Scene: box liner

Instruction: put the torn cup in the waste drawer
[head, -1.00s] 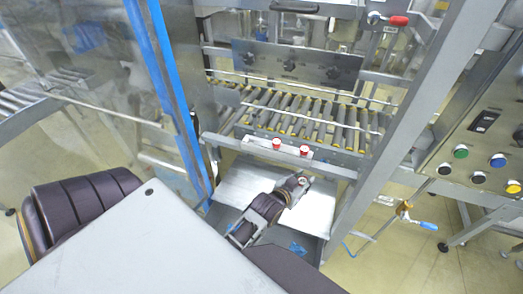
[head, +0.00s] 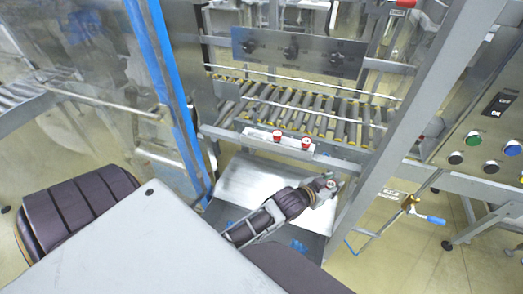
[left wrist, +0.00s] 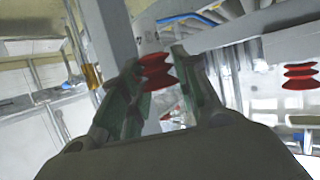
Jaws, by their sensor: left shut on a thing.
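My left gripper (head: 329,184) is low in front of the machine, over the right part of a metal plate. In the left wrist view my left gripper (left wrist: 160,88) is shut on a red bellows cup (left wrist: 157,70). I cannot make out a tear in it. A small red and pale spot at the fingertips in the head view is likely this cup. Two more red cups, a left one (head: 277,136) and a right one (head: 306,143), sit on the machine's front bar. I cannot clearly identify the waste drawer. My right gripper is not in view.
The bright metal plate (head: 250,184) lies below the roller conveyor (head: 300,110). A slanted grey frame post (head: 385,140) stands close to the right of the gripper. A blue-handled valve (head: 425,216) is farther right. A blue-edged clear panel (head: 165,85) stands left.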

